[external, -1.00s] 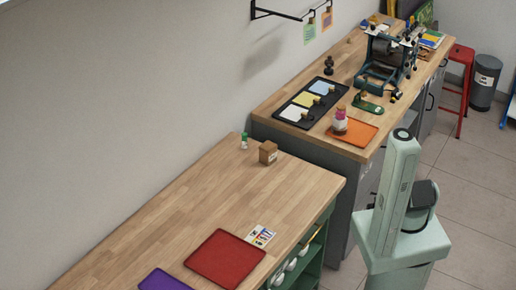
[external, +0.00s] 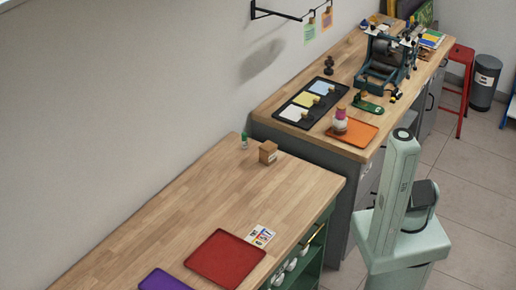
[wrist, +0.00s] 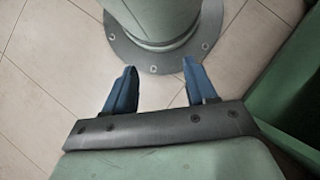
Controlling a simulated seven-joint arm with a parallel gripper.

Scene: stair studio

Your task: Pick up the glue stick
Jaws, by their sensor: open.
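A small upright item with a green cap and pale body (external: 244,141) stands near the back edge of the nearer wooden bench, by the wall; it looks like the glue stick, though it is too small to be sure. My gripper (wrist: 160,66) shows in the wrist view with its two blue fingers apart and nothing between them. It points down at the tiled floor and a round bolted base, away from the bench top. The fingers cannot be made out in the external view, and the glue stick is not in the wrist view.
A small brown box (external: 268,152) stands just right of the green-capped item. A red tray (external: 225,259), a purple tray (external: 165,281) and a colour card (external: 261,236) lie nearer. The farther bench holds an orange tray (external: 352,132) and a press (external: 385,60). Mid-bench is clear.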

